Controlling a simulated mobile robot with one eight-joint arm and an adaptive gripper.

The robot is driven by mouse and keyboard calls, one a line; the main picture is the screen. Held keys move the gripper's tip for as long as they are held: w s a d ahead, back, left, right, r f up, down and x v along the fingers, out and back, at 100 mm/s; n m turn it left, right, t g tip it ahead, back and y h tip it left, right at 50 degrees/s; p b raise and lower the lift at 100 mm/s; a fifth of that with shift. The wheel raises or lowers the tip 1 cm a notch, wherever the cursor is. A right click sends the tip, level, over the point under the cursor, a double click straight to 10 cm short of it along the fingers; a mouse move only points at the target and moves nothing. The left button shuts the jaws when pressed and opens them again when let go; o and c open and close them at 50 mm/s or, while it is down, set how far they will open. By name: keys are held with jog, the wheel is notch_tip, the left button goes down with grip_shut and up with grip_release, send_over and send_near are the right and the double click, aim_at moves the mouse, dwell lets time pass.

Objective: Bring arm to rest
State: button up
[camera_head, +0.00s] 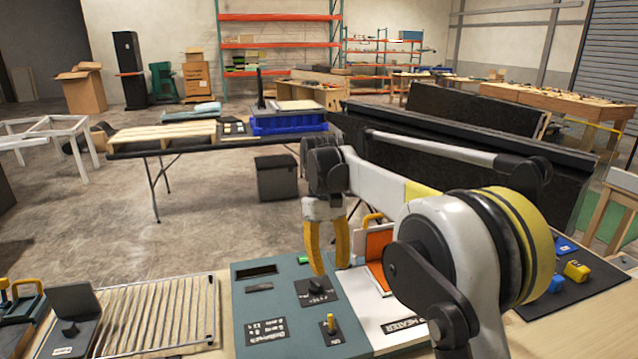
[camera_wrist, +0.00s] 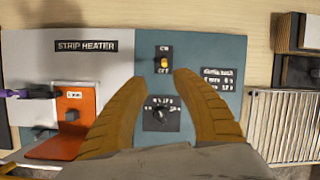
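My arm reaches forward from the lower right in the head view, bent, with my gripper (camera_head: 327,255) pointing down over the console. The yellow fingers are apart with nothing between them, and they also show in the wrist view (camera_wrist: 161,82). The teal console panel (camera_head: 258,315) is below. It carries a black rotary knob (camera_wrist: 160,113), seen between the fingers in the wrist view, and a yellow toggle switch (camera_wrist: 163,63) on a black plate marked ON and OFF. Whether a fingertip touches the panel I cannot tell.
A ribbed metal rack (camera_head: 165,312) lies on the left. Yellow and blue blocks (camera_head: 577,270) sit on a dark mat at right. Free air lies above the bench.

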jog(key=s+d+r+m+t+y, duration=0.1)
jog(key=s+d+r+m+t, duration=0.35)
jog(key=s+d, duration=0.6)
jog(key=s+d+f+t, duration=0.2)
jog(key=s+d+t, duration=0.1)
jog(key=s, duration=0.4)
jog(key=s+d+f+m+t, duration=0.1)
jog(key=s+d+f+t, duration=0.1)
jog(key=s, duration=0.5)
jog(key=shift+d+f+t, duration=0.4)
jog(key=shift+f+t, duration=0.15)
jog(key=shift+t, duration=0.3)
